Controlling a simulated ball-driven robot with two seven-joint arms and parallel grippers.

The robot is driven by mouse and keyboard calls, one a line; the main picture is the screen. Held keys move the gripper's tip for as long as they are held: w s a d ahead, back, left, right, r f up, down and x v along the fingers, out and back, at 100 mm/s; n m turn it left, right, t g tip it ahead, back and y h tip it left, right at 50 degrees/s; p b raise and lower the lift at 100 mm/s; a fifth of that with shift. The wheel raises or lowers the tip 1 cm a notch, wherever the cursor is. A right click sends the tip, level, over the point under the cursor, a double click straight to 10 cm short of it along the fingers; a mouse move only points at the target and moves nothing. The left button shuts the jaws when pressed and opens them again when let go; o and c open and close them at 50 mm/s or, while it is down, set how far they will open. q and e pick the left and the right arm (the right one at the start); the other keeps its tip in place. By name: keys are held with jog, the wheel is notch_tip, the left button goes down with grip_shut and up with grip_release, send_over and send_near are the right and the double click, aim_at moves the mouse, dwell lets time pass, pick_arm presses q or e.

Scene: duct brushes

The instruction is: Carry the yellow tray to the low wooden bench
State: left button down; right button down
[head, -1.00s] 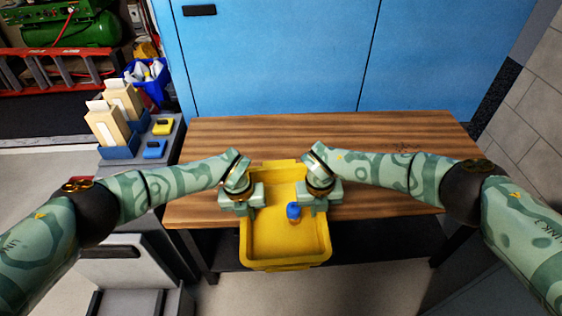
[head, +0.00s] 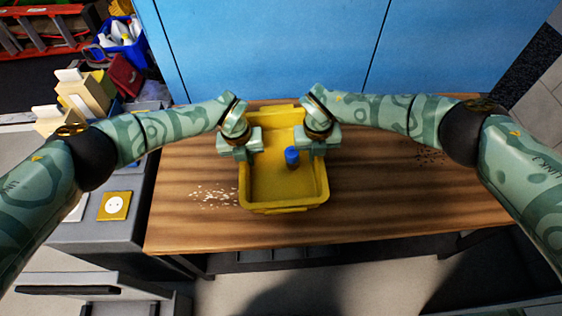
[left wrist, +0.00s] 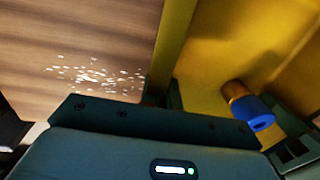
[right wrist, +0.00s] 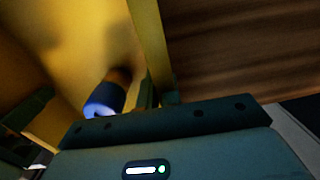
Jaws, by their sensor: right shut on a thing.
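The yellow tray (head: 284,208) is over the wooden bench (head: 420,200), its whole outline inside the bench top in the head view. Whether it touches the bench or hangs just above it, I cannot tell. A small blue-capped cylinder with a brown body (head: 292,157) is in the tray, towards the right; it also shows in the left wrist view (left wrist: 252,109). My left gripper (head: 240,150) is shut on the tray's left wall (left wrist: 174,45). My right gripper (head: 316,148) is shut on the right wall (right wrist: 150,45). The fingertips are mostly hidden.
Pale crumbs (head: 215,196) lie on the bench left of the tray, and dark bits (head: 430,157) lie to the right. A blue cabinet (head: 270,50) stands behind. A grey unit (head: 110,235) with a yellow socket plate (head: 114,206) stands at the left. The bench's right side is mostly clear.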

pick_arm(q)
jog(key=shift+r, duration=0.25)
pick_arm(e)
jog(key=shift+r, duration=0.2)
pick_arm(q)
jog(key=shift+f, duration=0.25)
pick_arm(e)
jog(key=shift+f, duration=0.25)
